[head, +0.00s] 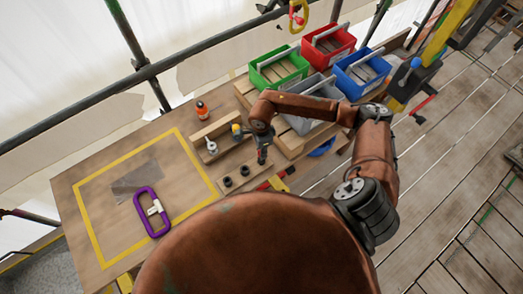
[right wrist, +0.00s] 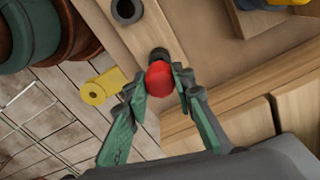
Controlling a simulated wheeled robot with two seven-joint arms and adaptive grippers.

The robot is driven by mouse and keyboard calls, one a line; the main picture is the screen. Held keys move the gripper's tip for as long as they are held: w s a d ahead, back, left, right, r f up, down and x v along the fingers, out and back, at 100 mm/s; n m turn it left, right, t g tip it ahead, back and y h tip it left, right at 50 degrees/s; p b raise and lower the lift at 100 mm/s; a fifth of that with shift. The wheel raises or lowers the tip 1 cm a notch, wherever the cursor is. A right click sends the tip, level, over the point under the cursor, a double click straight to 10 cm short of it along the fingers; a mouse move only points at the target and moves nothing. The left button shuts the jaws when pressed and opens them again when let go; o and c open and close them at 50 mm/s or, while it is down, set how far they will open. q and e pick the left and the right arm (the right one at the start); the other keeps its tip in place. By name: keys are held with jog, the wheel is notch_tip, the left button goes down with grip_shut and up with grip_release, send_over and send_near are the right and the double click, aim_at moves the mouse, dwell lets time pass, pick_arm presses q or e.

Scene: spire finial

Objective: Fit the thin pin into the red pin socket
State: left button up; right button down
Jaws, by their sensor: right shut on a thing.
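My right gripper (head: 262,158) is above the right end of a wooden strip (head: 236,183) near the table's front edge. In the right wrist view, its green fingers (right wrist: 160,84) are shut on a rounded red piece (right wrist: 160,76). A dark ring (right wrist: 158,54) shows just past the red piece; I cannot tell whether they touch. Another dark ring (right wrist: 127,10) is farther along the strip. Two dark rings (head: 227,181) (head: 245,170) show in the head view. I cannot make out a thin pin or tell whether the red piece is the socket. My left gripper is not in view.
A purple loop (head: 139,203) with a white piece lies inside the yellow tape outline. An orange bottle (head: 202,110) stands behind a wooden block. Green (head: 279,70), red (head: 329,45), blue (head: 362,73) and grey bins are at the back right. The taped area is mostly free.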

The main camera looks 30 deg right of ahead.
jog(key=shift+f+b, duration=0.6)
jog(key=shift+f, duration=0.15)
jog(key=c, duration=1.6)
grip_release()
notch_tip(320, 180, up, 12)
jog(key=shift+r, duration=0.1)
